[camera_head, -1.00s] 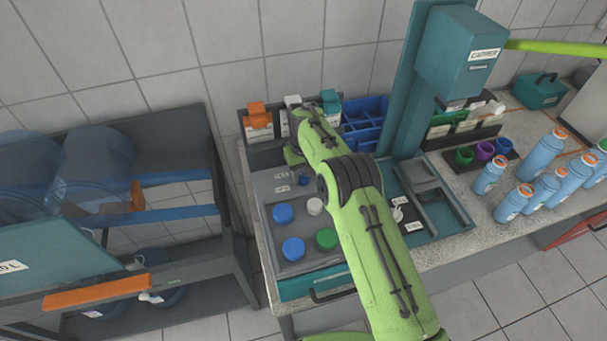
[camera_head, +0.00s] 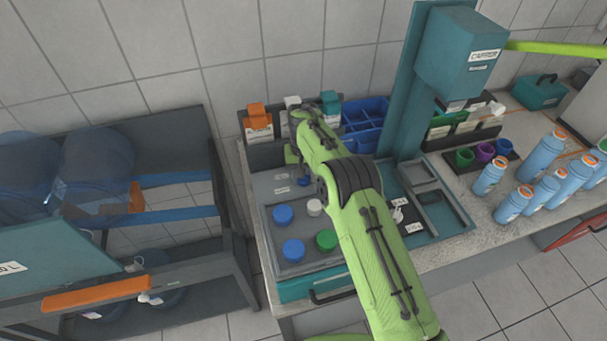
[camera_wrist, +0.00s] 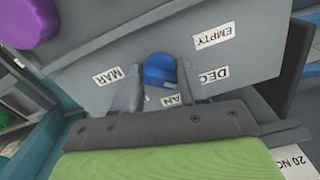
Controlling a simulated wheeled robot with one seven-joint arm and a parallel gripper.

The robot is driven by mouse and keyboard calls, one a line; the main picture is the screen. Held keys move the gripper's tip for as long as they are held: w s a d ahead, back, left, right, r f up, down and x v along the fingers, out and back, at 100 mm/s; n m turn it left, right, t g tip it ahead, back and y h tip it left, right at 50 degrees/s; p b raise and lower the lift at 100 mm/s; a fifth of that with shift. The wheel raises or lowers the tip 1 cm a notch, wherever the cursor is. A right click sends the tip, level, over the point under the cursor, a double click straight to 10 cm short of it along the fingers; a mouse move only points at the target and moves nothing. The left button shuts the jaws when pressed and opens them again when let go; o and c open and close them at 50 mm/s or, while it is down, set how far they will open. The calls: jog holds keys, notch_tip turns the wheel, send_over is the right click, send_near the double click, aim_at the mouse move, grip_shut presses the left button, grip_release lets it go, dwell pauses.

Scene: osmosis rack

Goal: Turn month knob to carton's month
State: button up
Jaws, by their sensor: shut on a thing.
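A round blue knob (camera_wrist: 160,70) sits on a grey panel (camera_wrist: 75,70) between the fingers of my gripper (camera_wrist: 160,85) in the wrist view. The gripper is shut on the knob. Around the knob are white labels: MAR (camera_wrist: 108,76) to the left, DEC (camera_wrist: 214,77) to the right, and one partly covered label ending in "AN" (camera_wrist: 172,99) near the fingers. Which label the knob points to cannot be told. In the head view my green arm reaches over the panel and mostly hides the gripper.
An EMPTY label (camera_wrist: 213,36) and a purple round thing (camera_wrist: 32,20) show in the wrist view. In the head view, blue caps (camera_head: 293,250) and a green cap (camera_head: 326,240) lie in a tray. Packs with orange (camera_head: 257,112), white and teal tops stand behind. Blue bottles (camera_head: 541,155) stand right.

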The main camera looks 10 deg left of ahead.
jog(key=o, duration=1)
jog(key=shift+r, duration=0.1)
notch_tip(320, 180, up, 16)
jog(key=p, duration=0.3)
jog(key=shift+p, duration=0.4)
jog(key=shift+f, duration=0.25)
